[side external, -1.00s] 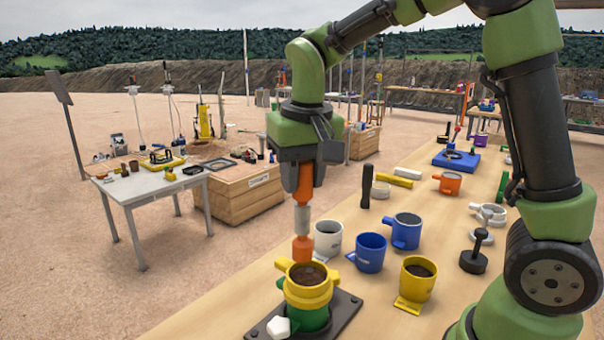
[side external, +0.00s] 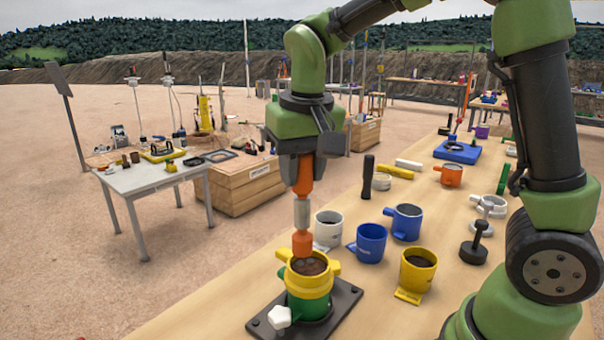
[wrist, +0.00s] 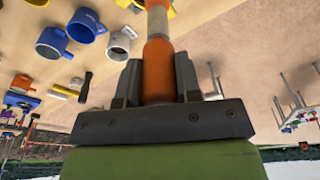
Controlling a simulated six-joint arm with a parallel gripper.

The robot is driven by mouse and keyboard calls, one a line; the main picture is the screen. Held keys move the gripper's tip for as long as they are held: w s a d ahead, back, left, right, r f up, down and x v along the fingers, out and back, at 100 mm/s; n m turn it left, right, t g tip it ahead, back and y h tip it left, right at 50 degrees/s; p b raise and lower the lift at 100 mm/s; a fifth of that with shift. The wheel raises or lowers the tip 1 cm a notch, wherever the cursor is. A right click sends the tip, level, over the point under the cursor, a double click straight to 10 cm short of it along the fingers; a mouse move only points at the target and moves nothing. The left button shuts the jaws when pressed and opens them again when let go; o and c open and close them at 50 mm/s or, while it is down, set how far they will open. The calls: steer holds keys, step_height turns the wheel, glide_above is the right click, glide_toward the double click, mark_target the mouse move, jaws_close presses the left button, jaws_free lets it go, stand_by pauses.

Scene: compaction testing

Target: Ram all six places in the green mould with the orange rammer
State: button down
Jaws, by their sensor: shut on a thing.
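The green mould (side external: 308,306) stands on a dark base plate (side external: 343,304) at the front of the bench, with a yellow collar (side external: 309,285) on top and brown soil (side external: 310,266) inside. My gripper (side external: 301,184) is shut on the orange rammer (side external: 303,243) and holds it upright above the mould. The rammer's orange foot is at the collar's rim, towards the back; I cannot tell whether it touches the soil. In the wrist view the rammer's orange grip (wrist: 157,70) is between the jaws.
A yellow mug-like mould with soil (side external: 417,273), two blue ones (side external: 371,243) and a grey one (side external: 328,228) stand close behind and to the right. A black tamper (side external: 475,245) stands further right. A white knob (side external: 279,317) sticks out by the base plate.

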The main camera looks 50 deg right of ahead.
mark_target(308, 192)
stand_by(0.3)
step_height(308, 192, down, 4)
steer(key=shift+f, duration=0.15)
steer(key=shift+s+r, duration=0.3)
steer(key=shift+r, duration=0.75)
steer(key=shift+s+r, duration=0.25)
steer(key=shift+r, duration=0.75)
step_height(308, 192, down, 4)
steer(key=shift+s+d+r, duration=0.1)
steer(key=shift+d+r, duration=0.05)
steer(key=shift+r, duration=0.55)
steer(key=shift+s+d+r, duration=0.1)
steer(key=shift+d+r, duration=0.1)
steer(key=shift+r, duration=0.45)
steer(key=shift+s+d+r, duration=0.1)
steer(key=shift+d+r, duration=0.05)
steer(key=shift+r, duration=0.55)
